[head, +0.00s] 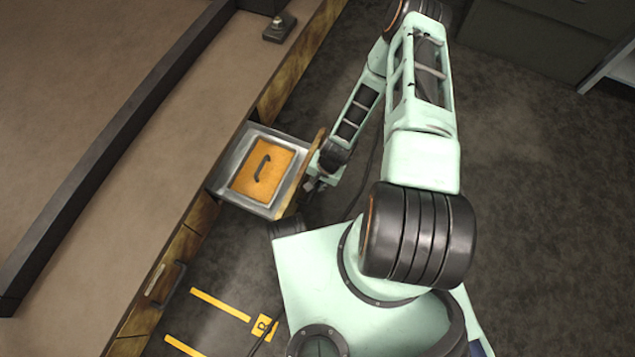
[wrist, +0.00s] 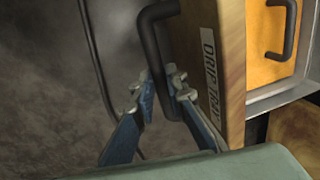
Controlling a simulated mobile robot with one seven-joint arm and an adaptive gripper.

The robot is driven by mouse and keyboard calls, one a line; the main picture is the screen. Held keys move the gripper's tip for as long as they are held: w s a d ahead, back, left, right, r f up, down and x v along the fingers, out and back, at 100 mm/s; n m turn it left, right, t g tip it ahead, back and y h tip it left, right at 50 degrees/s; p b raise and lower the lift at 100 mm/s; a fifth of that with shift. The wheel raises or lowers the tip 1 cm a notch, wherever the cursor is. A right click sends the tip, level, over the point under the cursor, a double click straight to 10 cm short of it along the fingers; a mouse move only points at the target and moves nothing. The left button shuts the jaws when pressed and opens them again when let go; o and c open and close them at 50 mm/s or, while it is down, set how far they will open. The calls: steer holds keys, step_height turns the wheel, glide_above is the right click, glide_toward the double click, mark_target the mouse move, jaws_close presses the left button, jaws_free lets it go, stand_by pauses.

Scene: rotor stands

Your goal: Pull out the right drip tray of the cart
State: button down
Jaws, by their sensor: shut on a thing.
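The drip tray (head: 222,186) stands out from the side of the cart (head: 215,90). It is a metal drawer with a wooden front that reads "DRIP TRAY" on a label (wrist: 208,75) in the wrist view. An orange panel (head: 266,166) with a dark handle lies inside it. My gripper (head: 309,186) is at the tray's outer face. In the wrist view, my gripper (wrist: 162,88) has its blue-grey fingers on either side of the tray's black bar handle (wrist: 158,45), shut on its lower part.
Another wooden front with a dark handle (head: 174,283) is shut, nearer the bottom of the head view. A small dark block (head: 279,27) stands on the cart top. Yellow floor lines (head: 220,304) lie beside my base. Dark cabinets (head: 540,35) stand at upper right, with open floor between.

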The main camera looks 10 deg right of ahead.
steer(key=c, duration=1.9)
jaws_free()
steer(key=shift+c, duration=0.2)
step_height(320, 180, up, 10)
